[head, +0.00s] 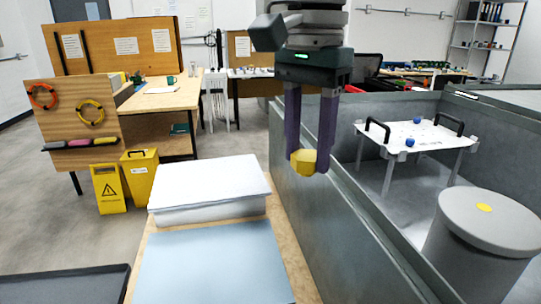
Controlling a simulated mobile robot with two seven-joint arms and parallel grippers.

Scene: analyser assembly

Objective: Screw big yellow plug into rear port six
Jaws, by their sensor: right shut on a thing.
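My right gripper (308,161) hangs from the top middle of the head view, fingers pointing down. It is shut on the big yellow plug (303,163), which sits between its purple fingertips. The plug is held in the air by the near wall of a grey open housing (342,222). Rear port six cannot be made out in this view. My left gripper is not in view.
Inside the housing stand a white raised plate (425,133) with black handles and blue knobs, and a grey cylinder (490,222) with a yellow dot. A white box (208,185) and a blue mat (205,265) lie on the table at left. A dark tray (65,285) is at lower left.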

